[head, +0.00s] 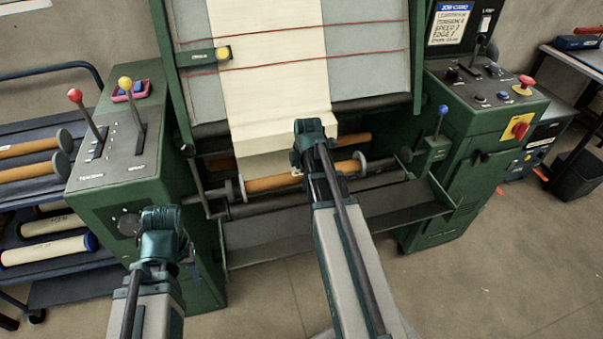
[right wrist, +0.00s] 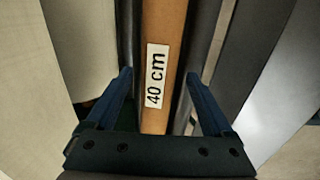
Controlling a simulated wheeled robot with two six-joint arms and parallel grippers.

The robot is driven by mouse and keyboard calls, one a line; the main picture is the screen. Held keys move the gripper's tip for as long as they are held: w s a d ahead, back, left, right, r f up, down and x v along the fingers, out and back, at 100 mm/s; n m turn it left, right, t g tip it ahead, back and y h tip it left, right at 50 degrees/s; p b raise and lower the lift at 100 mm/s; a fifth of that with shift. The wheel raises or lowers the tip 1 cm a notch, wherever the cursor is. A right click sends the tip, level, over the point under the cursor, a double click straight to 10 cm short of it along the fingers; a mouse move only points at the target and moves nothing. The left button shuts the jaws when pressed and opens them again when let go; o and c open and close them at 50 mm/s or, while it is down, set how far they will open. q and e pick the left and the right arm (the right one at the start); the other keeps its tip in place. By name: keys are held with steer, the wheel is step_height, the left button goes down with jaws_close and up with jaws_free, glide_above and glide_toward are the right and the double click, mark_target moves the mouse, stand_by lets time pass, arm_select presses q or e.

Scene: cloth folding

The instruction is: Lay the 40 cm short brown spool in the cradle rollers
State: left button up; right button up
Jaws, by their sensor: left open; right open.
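The short brown spool (head: 275,183) has grey end discs and lies low across the front of the green machine. Its white "40 cm" label shows in the right wrist view (right wrist: 157,75), where the spool runs between two dark cradle rollers (right wrist: 205,40). My right gripper (head: 318,165) is above the spool, hiding part of it. In the right wrist view its open fingers (right wrist: 158,85) stand one on each side of the spool, apart from it. My left gripper (head: 163,235) is open and empty in front of the left control box, away from the spool.
A cream cloth web (head: 275,80) hangs down the machine behind the spool. A grey tray (head: 290,230) spans the front below. The left control box (head: 120,135) has levers; the right one (head: 485,110) has buttons. A blue rack (head: 30,195) at left holds several other rolls.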

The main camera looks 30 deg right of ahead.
steer(key=p+v, duration=1.1)
steer(key=v, duration=0.1)
steer(key=shift+r, duration=0.2)
steer(key=shift+w, duration=0.15)
steer(key=s+a+m+g, duration=0.1)
steer(key=s+a+m, duration=0.3)
steer(key=a, duration=0.5)
steer(key=s+a+m+g, duration=0.1)
steer(key=s+a+m, duration=0.2)
steer(key=a, duration=0.7)
steer(key=s+a+m+g, duration=0.1)
steer(key=s+a+m, duration=0.3)
steer(key=a, duration=0.6)
steer(key=s, duration=0.2)
steer(key=shift+s+f+m+h, duration=0.3)
steer(key=shift+h, duration=0.1)
